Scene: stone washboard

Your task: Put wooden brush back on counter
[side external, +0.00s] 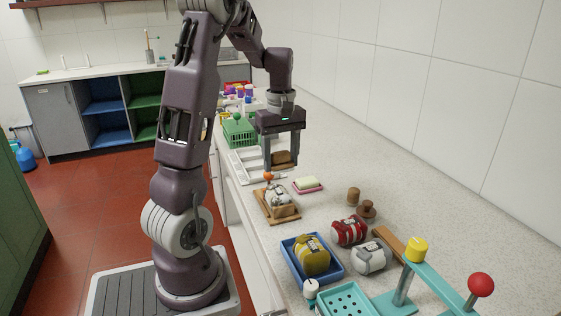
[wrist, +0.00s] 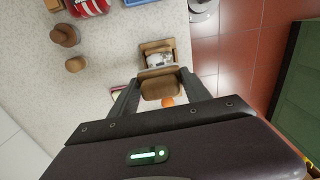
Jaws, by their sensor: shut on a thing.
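The wooden brush (side external: 284,158), a brown block, is held between the two fingers of my gripper (side external: 281,163). The gripper is shut on it and holds it above the counter (side external: 330,160). In the wrist view the brush (wrist: 160,88) sits between the fingertips (wrist: 160,80), its broad brown face toward the camera. Below and in front of it is a wooden holder (side external: 291,214) with a grey-and-white canister on it; this holder (wrist: 146,47) also shows beyond the brush in the wrist view. The brush's underside is hidden.
An orange ball (side external: 268,176) is close by the holder. A soap on a pink dish (side external: 308,185) lies to its right. Two brown wooden pieces (side external: 366,209), several canisters (side external: 349,232) and a blue tray (side external: 327,278) stand nearer the camera. Counter to the right is clear.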

